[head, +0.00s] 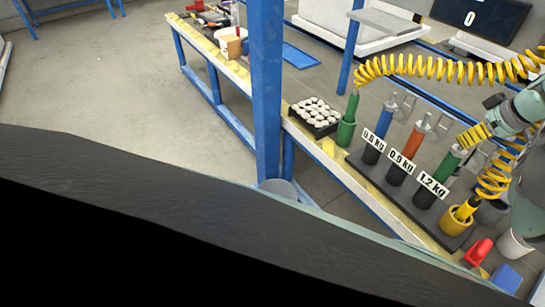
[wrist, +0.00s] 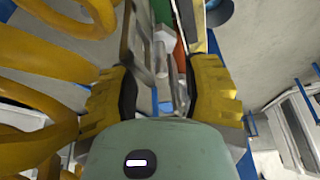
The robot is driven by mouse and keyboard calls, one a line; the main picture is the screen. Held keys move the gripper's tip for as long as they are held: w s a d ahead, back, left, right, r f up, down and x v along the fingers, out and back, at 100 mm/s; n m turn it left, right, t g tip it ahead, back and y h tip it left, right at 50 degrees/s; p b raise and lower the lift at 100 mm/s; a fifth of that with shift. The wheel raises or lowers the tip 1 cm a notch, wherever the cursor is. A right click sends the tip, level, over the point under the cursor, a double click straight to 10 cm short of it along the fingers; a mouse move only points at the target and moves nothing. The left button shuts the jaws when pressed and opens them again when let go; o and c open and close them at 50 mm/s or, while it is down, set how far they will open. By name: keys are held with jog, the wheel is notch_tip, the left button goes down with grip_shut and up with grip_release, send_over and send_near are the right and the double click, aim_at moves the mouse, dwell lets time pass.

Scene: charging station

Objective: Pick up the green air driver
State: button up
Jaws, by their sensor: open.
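A green air driver (head: 448,164) stands in the black holder labelled 1.2 KG, with a silver metal top. My gripper (head: 482,140) is at the right edge of the head view, close to the upper right of this driver. In the wrist view my gripper (wrist: 160,95) has its two yellow fingers apart, with silver metal parts showing between them. A bit of green (wrist: 161,12) and some orange (wrist: 180,58) show beyond the fingers. Whether the fingers touch the driver cannot be told.
A blue driver (head: 384,122) and an orange driver (head: 415,139) stand beside it. A blue post (head: 264,90) rises left of the rack.

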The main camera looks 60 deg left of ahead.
aim_at(456, 155)
jog(key=shift+b+x, duration=0.55)
jog(key=shift+x, duration=0.85)
jog(key=shift+a+r, duration=0.1)
grip_shut()
